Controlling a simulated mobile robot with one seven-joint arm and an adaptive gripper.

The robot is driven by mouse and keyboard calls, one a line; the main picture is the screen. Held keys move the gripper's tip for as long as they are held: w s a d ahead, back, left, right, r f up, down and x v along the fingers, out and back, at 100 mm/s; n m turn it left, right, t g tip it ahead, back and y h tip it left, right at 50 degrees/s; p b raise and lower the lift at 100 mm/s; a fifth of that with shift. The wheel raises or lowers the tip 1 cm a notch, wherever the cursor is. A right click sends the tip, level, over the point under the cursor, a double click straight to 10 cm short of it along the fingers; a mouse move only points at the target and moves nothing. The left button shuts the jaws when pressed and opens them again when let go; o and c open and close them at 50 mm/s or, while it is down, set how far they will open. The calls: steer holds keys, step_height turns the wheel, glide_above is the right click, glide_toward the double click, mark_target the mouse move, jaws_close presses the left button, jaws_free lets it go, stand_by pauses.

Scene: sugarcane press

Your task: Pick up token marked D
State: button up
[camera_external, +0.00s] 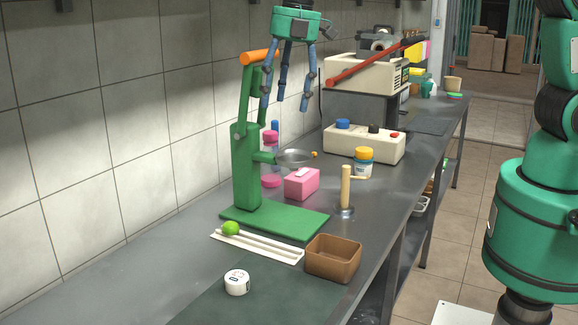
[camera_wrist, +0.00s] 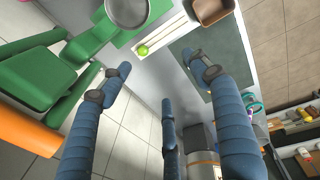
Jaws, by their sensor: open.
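My gripper (camera_external: 288,105) has blue fingers, spread open and empty. It hangs high above the bench, near the top of the green press (camera_external: 246,150), far behind and above the token. The wrist view also shows the open fingers of my gripper (camera_wrist: 158,72).
A brown box (camera_external: 333,258), a white grooved tray (camera_external: 262,249) and a green lime (camera_external: 230,228) are near the token. Behind stand a wooden pestle (camera_external: 346,186), a pink box (camera_external: 302,184) and a yellow-lidded jar (camera_external: 364,162). The dark mat (camera_external: 280,300) has free room.

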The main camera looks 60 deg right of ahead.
steer(key=a+f+n+g, duration=0.1)
steer(key=a+f+n, duration=0.7)
steer(key=a+f, duration=1.2)
steer(key=shift+w+f+n+g+h, duration=0.25)
steer(key=shift+f+n+g+h, duration=0.05)
steer(key=shift+h, duration=0.1)
steer(key=b, duration=0.2)
glide_above(237, 276)
steer(key=shift+w+f, duration=0.15)
steer(key=shift+f, duration=2)
steer(key=shift+w+f, duration=0.1)
steer(key=shift+f, duration=2.05)
steer(key=shift+s+f+b, duration=0.15)
steer(key=shift+f+b, duration=0.1)
steer(key=shift+f, duration=1.05)
steer(key=shift+s+f+b, duration=0.1)
steer(key=shift+f+b, duration=0.1)
steer(key=shift+f, duration=1.1)
